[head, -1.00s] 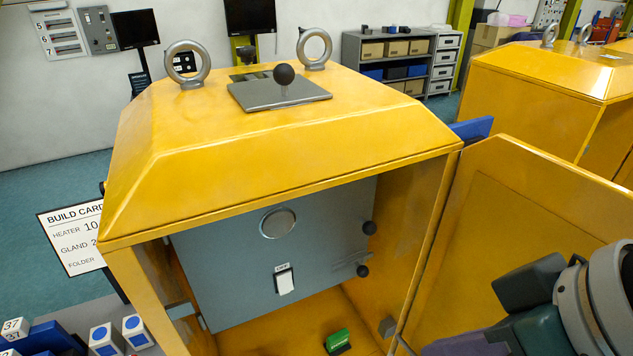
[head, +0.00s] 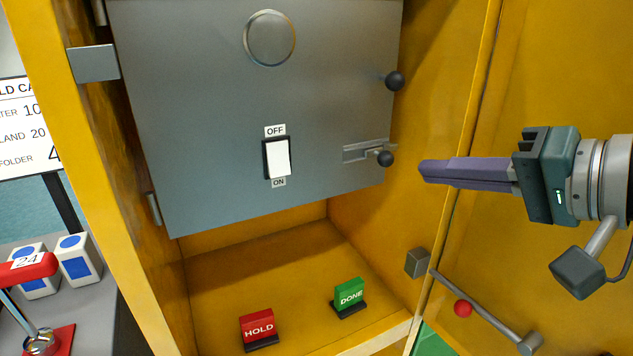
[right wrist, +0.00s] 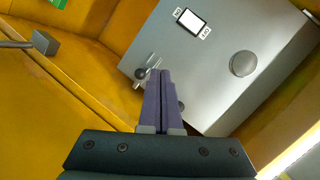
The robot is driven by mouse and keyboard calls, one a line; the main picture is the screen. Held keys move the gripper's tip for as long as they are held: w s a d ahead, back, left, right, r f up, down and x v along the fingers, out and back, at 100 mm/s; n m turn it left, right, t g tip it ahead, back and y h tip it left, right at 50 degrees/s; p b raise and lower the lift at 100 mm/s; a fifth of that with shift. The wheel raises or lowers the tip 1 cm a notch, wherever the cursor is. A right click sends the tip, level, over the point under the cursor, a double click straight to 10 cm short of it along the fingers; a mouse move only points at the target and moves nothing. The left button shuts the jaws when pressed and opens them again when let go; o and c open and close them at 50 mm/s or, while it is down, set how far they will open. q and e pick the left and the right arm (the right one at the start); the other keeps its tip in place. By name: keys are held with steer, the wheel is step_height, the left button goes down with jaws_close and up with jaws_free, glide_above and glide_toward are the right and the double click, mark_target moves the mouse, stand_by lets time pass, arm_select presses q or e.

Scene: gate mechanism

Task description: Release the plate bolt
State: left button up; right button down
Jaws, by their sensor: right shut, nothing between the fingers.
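A grey plate (head: 210,100) hangs inside the yellow housing. Its bolt (head: 385,158), with a black ball knob, sits in a slotted bracket at the plate's lower right edge. A second black knob (head: 394,81) is higher on the same edge. My right gripper (head: 422,170) is shut and empty, its purple fingers pointing left at the bolt knob, slightly right of it and apart in the head view. In the right wrist view the fingertips (right wrist: 160,74) are beside the bolt knob (right wrist: 140,73); whether they touch is unclear. The second knob (right wrist: 181,106) is partly hidden by the fingers. My left gripper is not in view.
The plate carries a white OFF/ON rocker switch (head: 278,158) and a round disc (head: 269,38). A red HOLD block (head: 258,328) and a green DONE block (head: 349,296) stand on the housing floor. The open yellow door (head: 560,60) is behind my right arm.

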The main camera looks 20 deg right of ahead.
mark_target(380, 156)
arm_select(q)
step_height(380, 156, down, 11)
steer(key=b, duration=0.8)
steer(key=shift+b, duration=0.3)
arm_select(e)
steer(key=w+d+f+m+t+h, duration=0.1)
steer(key=w+d+f+m+t, duration=0.1)
steer(key=d+f+m+t, duration=0.2)
steer(key=d+m, duration=0.1)
steer(key=d, duration=0.2)
steer(key=shift+w+d+f+m+h, duration=0.2)
steer(key=shift+w+f+m+h, duration=0.1)
steer(key=shift+h, duration=0.1)
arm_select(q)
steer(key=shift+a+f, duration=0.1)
arm_select(e)
steer(key=w+a, duration=0.1)
steer(key=w, duration=0.9)
steer(key=shift+a+f, duration=0.15)
steer(key=shift+f, duration=0.1)
